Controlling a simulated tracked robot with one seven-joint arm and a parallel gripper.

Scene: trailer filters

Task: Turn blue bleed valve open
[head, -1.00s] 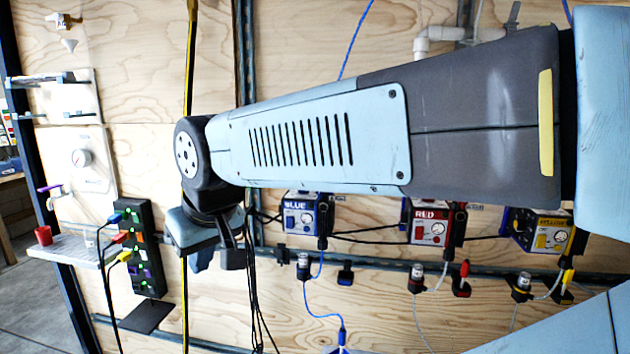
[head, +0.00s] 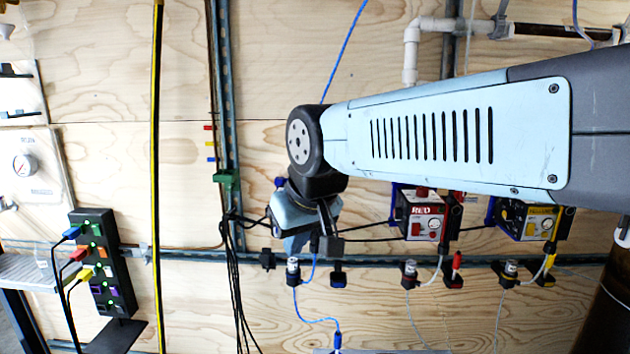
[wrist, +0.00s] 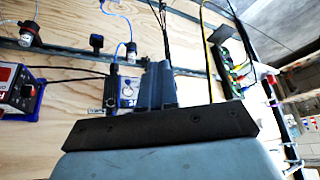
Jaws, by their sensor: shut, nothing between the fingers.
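My gripper (head: 297,240) points at the plywood wall and covers most of the blue-labelled box in the head view. Its fingers are together with nothing between them. In the wrist view my gripper (wrist: 155,85) is in front of the wall, and a small part of the blue box (wrist: 127,92) shows beside the fingers. I cannot tell which part is the blue bleed valve, or whether I touch anything.
The red box (head: 424,215) and yellow box (head: 528,220) stand to the right along the metal rail (head: 380,259). Black cables (head: 236,290) hang left of my gripper. A black power strip (head: 103,260) with coloured plugs is farther left.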

